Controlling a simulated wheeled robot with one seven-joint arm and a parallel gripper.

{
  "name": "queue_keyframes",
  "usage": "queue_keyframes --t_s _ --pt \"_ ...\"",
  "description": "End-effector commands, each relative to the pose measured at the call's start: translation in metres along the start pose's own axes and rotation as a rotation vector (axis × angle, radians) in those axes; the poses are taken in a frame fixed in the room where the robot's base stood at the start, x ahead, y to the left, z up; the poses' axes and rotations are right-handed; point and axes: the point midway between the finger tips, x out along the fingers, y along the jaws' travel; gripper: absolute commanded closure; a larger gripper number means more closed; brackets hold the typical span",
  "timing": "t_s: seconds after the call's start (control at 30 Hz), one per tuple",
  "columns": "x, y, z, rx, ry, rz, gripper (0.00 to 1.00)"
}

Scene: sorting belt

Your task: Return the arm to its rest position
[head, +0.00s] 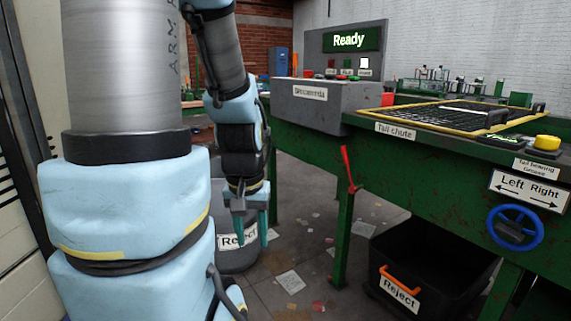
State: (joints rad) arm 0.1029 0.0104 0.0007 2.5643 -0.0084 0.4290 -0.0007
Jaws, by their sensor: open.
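My arm fills the left of the head view, with light blue and grey metal links. My gripper (251,218) hangs from it, pointing down, with two teal fingers apart and nothing between them. It is in front of a grey round bin labelled Reject (238,254) and left of the green sorting table (345,215). The fingers overlap the bin in the picture; I cannot tell how far apart in depth they are.
A control box (325,105) and a Ready screen (349,40) stand on the table. A red lever (348,168) sticks out at its leg. A black Reject crate (420,285) stands underneath. A blue handwheel (515,227) is at right. Paper scraps litter the floor.

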Motion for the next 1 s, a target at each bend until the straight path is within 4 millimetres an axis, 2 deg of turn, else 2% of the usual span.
queue_keyframes --t_s 0.03,0.27,0.43,0.53,0.7,1.0 --pt "-0.02 0.001 -0.004 0.004 -0.001 0.0 0.55" --pt "-0.065 0.002 -0.011 0.005 0.0 0.0 0.55" --pt "-0.109 0.002 -0.018 0.005 0.001 0.0 0.55" --pt "-0.129 0.002 -0.02 0.005 0.0 0.0 0.55" --pt "-0.142 0.003 -0.022 0.005 0.001 0.0 0.55" --pt "-0.14 0.003 -0.022 0.006 0.001 0.0 0.55"
